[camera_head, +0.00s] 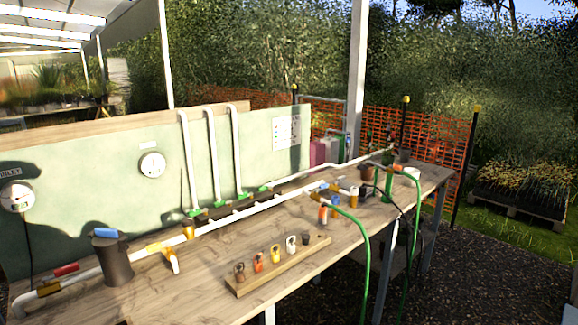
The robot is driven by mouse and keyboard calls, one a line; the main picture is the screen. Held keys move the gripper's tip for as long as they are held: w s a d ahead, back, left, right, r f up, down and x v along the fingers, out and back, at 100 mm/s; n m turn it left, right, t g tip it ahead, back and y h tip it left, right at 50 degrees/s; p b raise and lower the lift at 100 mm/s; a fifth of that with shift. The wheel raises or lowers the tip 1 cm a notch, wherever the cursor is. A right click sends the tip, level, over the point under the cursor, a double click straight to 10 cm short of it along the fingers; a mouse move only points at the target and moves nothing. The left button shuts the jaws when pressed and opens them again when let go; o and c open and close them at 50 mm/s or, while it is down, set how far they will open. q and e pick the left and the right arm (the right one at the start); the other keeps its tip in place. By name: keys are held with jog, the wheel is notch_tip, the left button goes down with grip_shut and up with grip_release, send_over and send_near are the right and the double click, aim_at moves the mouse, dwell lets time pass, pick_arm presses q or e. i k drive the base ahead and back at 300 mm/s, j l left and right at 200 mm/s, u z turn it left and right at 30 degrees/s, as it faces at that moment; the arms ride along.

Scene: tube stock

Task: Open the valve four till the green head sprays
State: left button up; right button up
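A white pipe (255,212) runs along the wooden bench. A red handle (66,269) sits at its left end, and a blue handle (105,232) tops a dark grey canister (114,262). Another blue handle (334,187) is on the fittings at the right. I cannot read any valve number, so I cannot tell which is valve four. Green fittings (243,195) sit at the feet of white upright pipes (213,155). A green upright part (388,183) stands at the far right; I cannot tell whether it is the green head. No spray is visible. Neither gripper is in view.
A wooden strip (285,267) with several small coloured pieces lies at the bench front. A green hose (362,235) hangs over the front edge. Gauges (152,164) and (17,196) are on the pale green panel (90,180). The front left bench top is mostly clear.

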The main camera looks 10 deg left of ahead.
aim_at(260, 189)
jog(key=i+j, duration=0.5)
jog(key=i+j+u, duration=0.1)
jog(key=i+j, duration=0.4)
jog(key=i, duration=0.2)
jog(key=u, duration=0.3)
jog(key=l+u, duration=0.3)
jog(key=u, duration=0.15)
jog(key=l+u, duration=0.3)
jog(key=u, duration=0.15)
jog(key=k+l+u, duration=0.15)
jog(key=l+u, duration=0.15)
jog(key=u, duration=0.15)
jog(key=k+l+u, duration=0.15)
jog(key=u, duration=0.3)
jog(key=l, duration=0.1)
